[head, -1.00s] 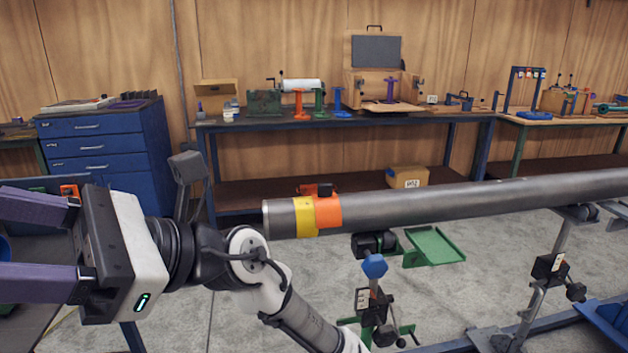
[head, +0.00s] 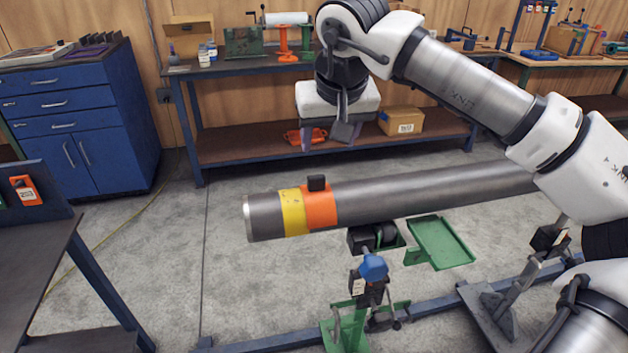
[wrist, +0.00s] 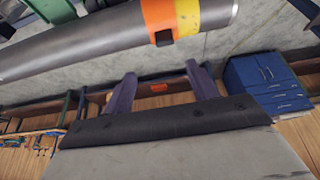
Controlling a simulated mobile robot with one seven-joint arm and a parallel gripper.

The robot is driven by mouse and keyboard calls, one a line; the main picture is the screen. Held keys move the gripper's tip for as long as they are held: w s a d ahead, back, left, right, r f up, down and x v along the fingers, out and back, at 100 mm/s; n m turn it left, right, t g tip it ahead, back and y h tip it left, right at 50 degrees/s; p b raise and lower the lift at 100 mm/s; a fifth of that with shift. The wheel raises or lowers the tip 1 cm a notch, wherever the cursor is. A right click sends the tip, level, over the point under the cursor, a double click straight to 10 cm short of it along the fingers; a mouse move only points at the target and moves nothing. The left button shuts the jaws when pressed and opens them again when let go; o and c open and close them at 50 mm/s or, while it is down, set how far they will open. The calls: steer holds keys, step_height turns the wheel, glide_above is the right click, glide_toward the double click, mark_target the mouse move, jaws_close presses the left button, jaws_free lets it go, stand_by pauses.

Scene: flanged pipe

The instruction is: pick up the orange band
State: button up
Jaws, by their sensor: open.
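The orange band (head: 321,206) is wrapped around the grey pipe (head: 430,190) near its left end, with a small black block (head: 317,182) on its top. A yellow band (head: 292,212) sits against it on the end side. My gripper (head: 325,146) hangs above and behind the pipe in the head view, purple fingers pointing down, open and empty. In the wrist view the two fingers (wrist: 157,80) are spread apart below the pipe, and the orange band (wrist: 160,18) with its black block shows at the top, apart from them.
A stand with a blue knob (head: 373,267) and a roller support the pipe, with a green tray (head: 440,243) beside them. A workbench (head: 200,70) with a lower shelf holding a cardboard box (head: 401,121) runs behind. A blue cabinet (head: 80,120) stands left.

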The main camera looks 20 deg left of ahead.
mark_target(316, 176)
steer(key=p+x, duration=0.1)
steer(key=x, duration=0.6)
steer(key=shift+a+f, duration=0.25)
steer(key=shift+f, duration=0.15)
steer(key=shift+a+p+x, duration=0.1)
steer(key=shift+p+x, duration=0.55)
steer(key=shift+x, duration=0.7)
steer(key=shift+a+p+x, duration=0.15)
steer(key=shift+p+x, duration=0.45)
steer(key=shift+x, duration=0.7)
steer(key=shift+s, duration=0.2)
steer(key=c, duration=0.6)
